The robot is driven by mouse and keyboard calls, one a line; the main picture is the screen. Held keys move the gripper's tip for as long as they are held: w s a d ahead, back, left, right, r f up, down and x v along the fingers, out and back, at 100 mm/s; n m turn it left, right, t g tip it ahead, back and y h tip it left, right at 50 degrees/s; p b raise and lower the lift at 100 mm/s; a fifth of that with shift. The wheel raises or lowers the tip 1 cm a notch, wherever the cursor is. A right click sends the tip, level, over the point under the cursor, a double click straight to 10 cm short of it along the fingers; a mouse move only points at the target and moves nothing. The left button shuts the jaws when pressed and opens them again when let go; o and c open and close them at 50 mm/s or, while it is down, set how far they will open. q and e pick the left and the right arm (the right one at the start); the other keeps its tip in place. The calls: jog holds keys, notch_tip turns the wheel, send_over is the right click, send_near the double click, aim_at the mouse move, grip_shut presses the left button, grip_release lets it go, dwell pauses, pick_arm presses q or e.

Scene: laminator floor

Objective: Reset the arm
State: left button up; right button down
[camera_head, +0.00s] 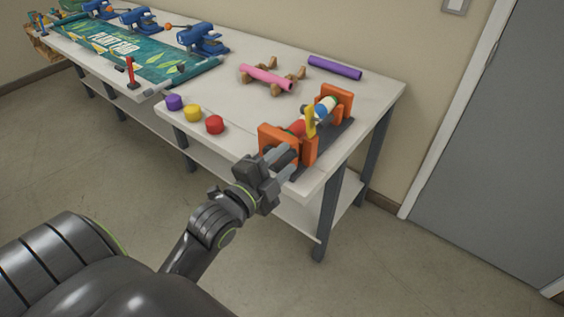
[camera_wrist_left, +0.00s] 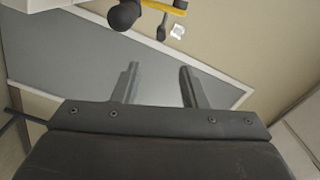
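My left arm comes up from the lower left in the head view, and its gripper (camera_head: 284,157) is at the front right corner of the white table (camera_head: 225,88), near the orange stand (camera_head: 272,141). In the left wrist view the two fingers (camera_wrist_left: 159,88) are spread apart with nothing between them. Whether the gripper touches the stand cannot be told. My right gripper is not in view.
Red (camera_head: 215,125), yellow (camera_head: 193,113) and purple (camera_head: 174,102) knobs line the front edge. A pink roll (camera_head: 266,77), a purple roll (camera_head: 335,67) and blue clamps (camera_head: 202,38) lie behind. A grey door (camera_head: 500,140) is at right.

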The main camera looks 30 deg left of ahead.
pick_arm(q)
jog(key=shift+f, duration=0.1)
dwell(0.3)
jog(key=s+a+f+n+g+y, duration=0.2)
jog(key=s+f+n+g, duration=0.55)
jog(key=s+f, duration=0.35)
jog(key=s+a+f+n+g+y, duration=0.1)
jog(key=s+a+f+n+g, duration=0.1)
jog(key=s+f+n+g, duration=0.7)
notch_tip(320, 180, down, 26)
jog(key=s+a+m, duration=0.1)
jog(key=s, duration=0.1)
jog(key=s+d+f, duration=0.1)
jog(key=s+f, duration=1.4)
jog(key=shift+f, duration=0.15)
